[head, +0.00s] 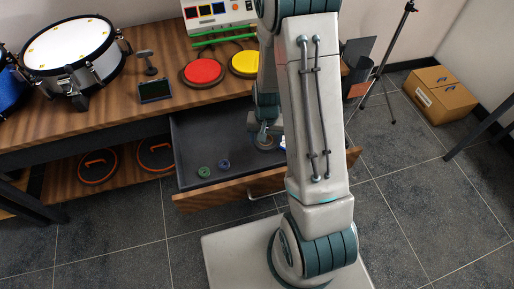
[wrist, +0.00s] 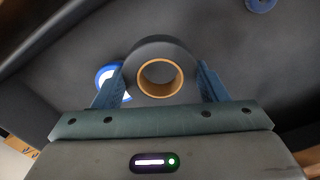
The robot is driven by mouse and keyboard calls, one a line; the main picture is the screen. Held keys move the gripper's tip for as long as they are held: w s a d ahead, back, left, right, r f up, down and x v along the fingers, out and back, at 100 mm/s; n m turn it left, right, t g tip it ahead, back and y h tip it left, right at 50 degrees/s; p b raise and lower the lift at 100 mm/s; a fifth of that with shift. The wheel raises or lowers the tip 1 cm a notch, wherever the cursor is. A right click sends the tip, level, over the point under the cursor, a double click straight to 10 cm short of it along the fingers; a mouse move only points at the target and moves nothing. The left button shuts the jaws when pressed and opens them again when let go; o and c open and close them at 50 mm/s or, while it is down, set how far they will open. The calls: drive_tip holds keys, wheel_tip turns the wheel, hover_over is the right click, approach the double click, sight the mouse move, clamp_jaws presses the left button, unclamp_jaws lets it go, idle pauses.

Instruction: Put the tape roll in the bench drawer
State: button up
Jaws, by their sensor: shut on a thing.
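The tape roll (wrist: 160,49) is a dark grey ring with an orange-brown core. In the wrist view my gripper (wrist: 160,88) has one blue finger on each side of it and is shut on it. In the head view my gripper (head: 265,132) is inside the outline of the open bench drawer (head: 187,146), at its right part. The drawer is dark grey inside with a wooden front, pulled out from under the bench. The roll is mostly hidden in the head view by my gripper and arm. I cannot tell whether it touches the drawer floor.
A green roll (head: 204,172) and a blue roll (head: 224,164) lie in the drawer. A blue-and-white round thing (wrist: 104,80) lies beside the tape roll. The wooden bench (head: 120,108) holds a snare drum (head: 72,58), a red pad (head: 203,72) and a yellow pad (head: 245,63).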

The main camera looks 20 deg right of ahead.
sight(257, 143)
drive_tip(key=a+f, duration=0.1)
drive_tip(key=a, duration=0.1)
drive_tip(key=shift+w+a+f, duration=0.15)
drive_tip(key=shift+a+f, duration=0.2)
drive_tip(key=shift+f, duration=0.05)
drive_tip(key=shift+f+b, duration=0.35)
drive_tip(key=shift+f, duration=1.6)
drive_tip(key=shift+f, duration=0.25)
drive_tip(key=o, duration=1)
drive_tip(key=shift+r, duration=0.1)
drive_tip(key=shift+r, duration=0.1)
